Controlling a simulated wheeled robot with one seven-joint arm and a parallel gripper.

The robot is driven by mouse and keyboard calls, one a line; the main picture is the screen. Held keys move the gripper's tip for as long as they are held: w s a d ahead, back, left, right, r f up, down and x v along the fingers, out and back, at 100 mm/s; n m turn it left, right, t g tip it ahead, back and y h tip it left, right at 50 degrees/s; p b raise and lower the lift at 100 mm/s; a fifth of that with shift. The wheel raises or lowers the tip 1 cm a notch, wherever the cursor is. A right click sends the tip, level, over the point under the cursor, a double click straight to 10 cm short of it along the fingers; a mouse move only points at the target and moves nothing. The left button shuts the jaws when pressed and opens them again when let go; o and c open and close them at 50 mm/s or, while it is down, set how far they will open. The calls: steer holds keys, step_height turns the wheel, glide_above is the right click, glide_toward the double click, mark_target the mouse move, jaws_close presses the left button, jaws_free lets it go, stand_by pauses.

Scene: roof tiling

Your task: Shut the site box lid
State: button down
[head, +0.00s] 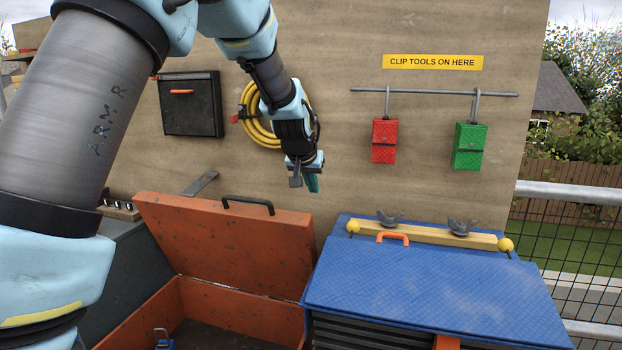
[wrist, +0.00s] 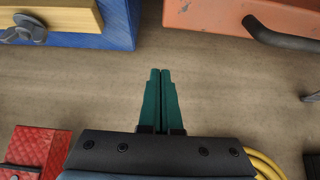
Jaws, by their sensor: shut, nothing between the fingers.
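The site box (head: 245,308) is orange-red and stands low in front of the wooden wall. Its lid (head: 225,243) is raised, leaning back, with a dark bar handle (head: 247,204) along its upper edge. The lid also shows at the top right of the wrist view (wrist: 225,14), with its handle (wrist: 280,32). My gripper (head: 312,190) is above and to the right of the lid's top edge, apart from it. Its green fingers (wrist: 160,75) are together with nothing between them.
A blue-covered stack (head: 430,285) with a yellow bar (head: 430,234) and orange handle stands right of the box. Red (head: 384,141) and green (head: 469,147) pouches hang from a rail. A yellow hose coil (head: 255,120) and black case (head: 192,110) are on the wall. A blue item (head: 164,341) is inside the box.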

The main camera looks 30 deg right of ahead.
step_height(320, 180, down, 5)
steer(key=p, duration=0.2)
steer(key=shift+a+f+p, duration=0.15)
steer(key=shift+p, duration=0.15)
steer(key=shift+s+a+f, duration=0.1)
steer(key=shift+s+a, duration=0.05)
